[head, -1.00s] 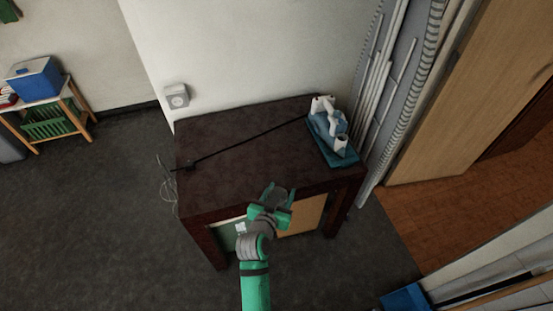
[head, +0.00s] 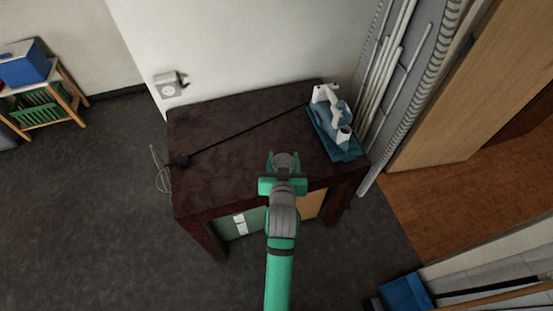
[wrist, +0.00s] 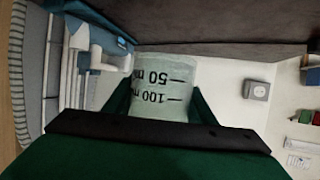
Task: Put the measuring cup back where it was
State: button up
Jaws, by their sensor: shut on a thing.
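The measuring cup (wrist: 160,85) is a clear, slightly green cup with black marks reading 50 and 100 ml, upside down in the wrist view. My green gripper (wrist: 160,103) is shut on it, with one finger on each side. In the head view my gripper (head: 285,165) is over the front part of the dark brown table (head: 225,125), and the cup (head: 286,160) shows as a small grey shape between the fingers. I cannot tell whether the cup touches the table top.
A blue-and-white device (head: 330,120) stands at the table's right end. A black cable (head: 245,135) runs across the top to a plug at the left edge. Poles (head: 390,70) stand close behind the right end. The left part of the top is mostly clear.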

jog(key=shift+w+a, duration=0.1)
jog(key=shift+w, duration=0.2)
send_over(277, 152)
jog(key=f, duration=0.8)
jog(key=shift+s+f, duration=0.3)
jog(key=shift+f, duration=0.1)
jog(key=shift+w+f, duration=0.3)
jog(key=shift+f, duration=1.6)
jog(key=shift+f, duration=0.1)
jog(key=o, duration=1.2)
